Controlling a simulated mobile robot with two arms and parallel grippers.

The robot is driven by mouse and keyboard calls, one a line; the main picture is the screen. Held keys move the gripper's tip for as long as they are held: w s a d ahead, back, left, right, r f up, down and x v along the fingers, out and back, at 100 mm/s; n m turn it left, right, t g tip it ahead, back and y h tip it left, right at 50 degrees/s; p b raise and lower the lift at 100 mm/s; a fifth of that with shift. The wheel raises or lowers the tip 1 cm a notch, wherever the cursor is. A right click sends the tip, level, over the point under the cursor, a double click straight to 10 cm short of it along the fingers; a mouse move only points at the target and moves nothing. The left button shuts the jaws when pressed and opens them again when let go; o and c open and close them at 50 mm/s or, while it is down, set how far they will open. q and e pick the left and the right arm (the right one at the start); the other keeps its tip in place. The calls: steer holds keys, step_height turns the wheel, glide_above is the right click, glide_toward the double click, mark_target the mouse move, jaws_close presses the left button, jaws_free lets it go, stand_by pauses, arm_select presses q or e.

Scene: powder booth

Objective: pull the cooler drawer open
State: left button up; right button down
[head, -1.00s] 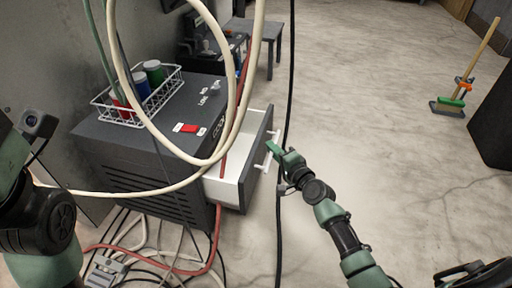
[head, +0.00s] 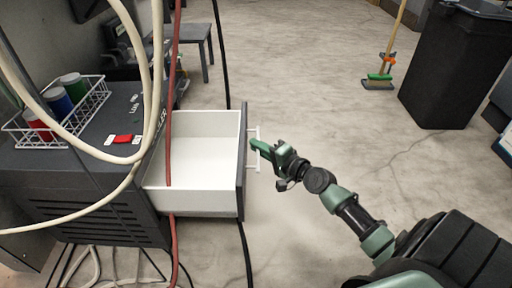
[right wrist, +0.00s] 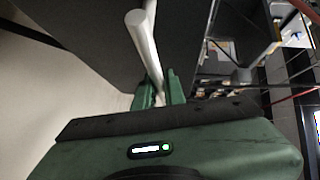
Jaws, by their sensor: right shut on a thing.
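The cooler (head: 70,165) is a dark grey box at the left in the head view. Its drawer (head: 205,150) is out a long way to the right, with a white, empty-looking inside and a dark front (head: 242,160). A white bar handle (head: 257,135) stands off that front. My right gripper (head: 262,148) is shut on the handle. In the right wrist view the white handle bar (right wrist: 143,45) runs down between the green fingers (right wrist: 159,92). My left gripper is not in view.
Cream hoses (head: 60,135) and a red hose (head: 172,100) hang in front of the cooler and drawer. A wire basket with cans (head: 95,105) stands on the cooler. A black bin (head: 455,70) and a broom (head: 380,78) stand at the back right. The floor right of the drawer is clear.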

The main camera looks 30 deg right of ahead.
steer(key=c, duration=1.5)
jaws_free()
steer(key=v, duration=0.7)
steer(key=shift+s+d, duration=0.1)
steer(key=shift+s, duration=0.3)
